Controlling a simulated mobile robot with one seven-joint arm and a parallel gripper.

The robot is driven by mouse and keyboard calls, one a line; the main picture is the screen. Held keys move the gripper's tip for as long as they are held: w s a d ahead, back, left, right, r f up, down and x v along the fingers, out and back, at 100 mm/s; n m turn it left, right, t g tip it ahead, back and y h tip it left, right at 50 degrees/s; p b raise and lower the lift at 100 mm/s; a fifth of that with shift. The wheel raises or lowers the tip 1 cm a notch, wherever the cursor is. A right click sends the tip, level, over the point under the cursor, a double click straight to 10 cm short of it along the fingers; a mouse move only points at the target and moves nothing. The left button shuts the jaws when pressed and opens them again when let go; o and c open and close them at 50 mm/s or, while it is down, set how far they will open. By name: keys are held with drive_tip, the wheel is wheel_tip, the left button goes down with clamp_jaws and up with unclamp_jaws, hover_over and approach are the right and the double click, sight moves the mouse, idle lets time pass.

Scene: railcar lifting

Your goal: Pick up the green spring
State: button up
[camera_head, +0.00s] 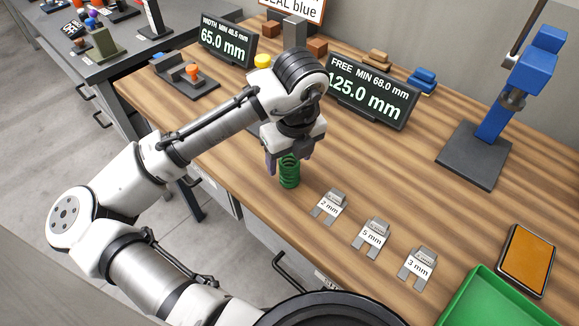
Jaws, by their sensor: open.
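The green spring (289,174) stands upright on the wooden workbench (240,170), near its front edge. My gripper (288,163) is directly above and around the upper part of the spring, pointing down. Its fingers are open, one on the left side and one on the right side of the spring. I cannot tell whether either finger touches it. The top of the spring is partly hidden by the gripper.
Metal shims marked 2 mm (328,207), 5 mm (373,236) and 3 mm (417,266) lie right of the spring. A green tray (478,300) is at lower right. A blue press (510,90) and display screens (368,95) stand behind.

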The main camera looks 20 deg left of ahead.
sight(289, 160)
drive_tip(key=shift+a+f, duration=0.15)
drive_tip(key=shift+f, duration=1.35)
drive_tip(key=c, duration=1.2)
